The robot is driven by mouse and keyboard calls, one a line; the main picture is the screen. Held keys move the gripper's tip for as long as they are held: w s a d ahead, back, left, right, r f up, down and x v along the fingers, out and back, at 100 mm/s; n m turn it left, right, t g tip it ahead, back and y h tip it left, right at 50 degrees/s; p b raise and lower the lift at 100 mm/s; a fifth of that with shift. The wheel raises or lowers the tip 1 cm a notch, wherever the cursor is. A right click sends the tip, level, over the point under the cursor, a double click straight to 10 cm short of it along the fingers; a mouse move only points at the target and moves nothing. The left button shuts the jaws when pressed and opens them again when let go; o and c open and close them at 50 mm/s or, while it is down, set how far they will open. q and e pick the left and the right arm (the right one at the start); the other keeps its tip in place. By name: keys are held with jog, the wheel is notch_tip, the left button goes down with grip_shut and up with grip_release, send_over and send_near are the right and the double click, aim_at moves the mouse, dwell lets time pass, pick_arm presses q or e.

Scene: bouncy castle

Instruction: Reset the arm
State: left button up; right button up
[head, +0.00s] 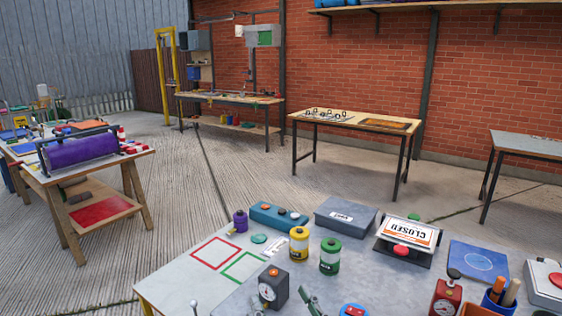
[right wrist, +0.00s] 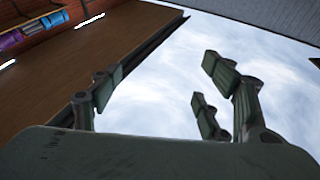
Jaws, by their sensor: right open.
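My right gripper (head: 312,302) shows only in small part at the bottom edge of the head view, as dark green finger pieces in front of the near table (head: 205,280). In the right wrist view the right gripper (right wrist: 160,82) is open, its green fingers spread wide with nothing between them. Behind the fingers are cloudy sky and the underside of a brown wooden shelf or roof edge, so it points upward. My left gripper is in neither view.
The near table holds a yellow canister (head: 299,244), a green canister (head: 330,256), a grey box (head: 346,217), a closed sign (head: 408,237) and a red gauge block (head: 446,297). A workbench with a purple roller (head: 82,151) stands left. Concrete floor between tables is open.

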jog(key=s+d+f+n+g+h, duration=0.15)
jog(key=s+f+g, duration=0.25)
jog(key=f, duration=0.5)
jog(key=s+d+f+g+h, duration=0.1)
jog(key=s+d+f+g, duration=0.15)
jog(key=f+g, duration=0.4)
jog(key=s+d+f+m+g+h, duration=0.45)
jog(key=s+d+f+h, duration=0.25)
jog(key=s+d+f, duration=0.75)
notch_tip(320, 180, down, 25)
jog(key=s+d+g, duration=0.2)
jog(key=s, duration=0.1)
jog(key=s+d+f+g, duration=0.1)
jog(key=s+d+f, duration=0.1)
jog(key=s+f, duration=1.3)
jog(key=shift+s+d+n+h+p, duration=0.3)
jog(key=shift+s+h, duration=0.05)
jog(key=shift+s, duration=0.25)
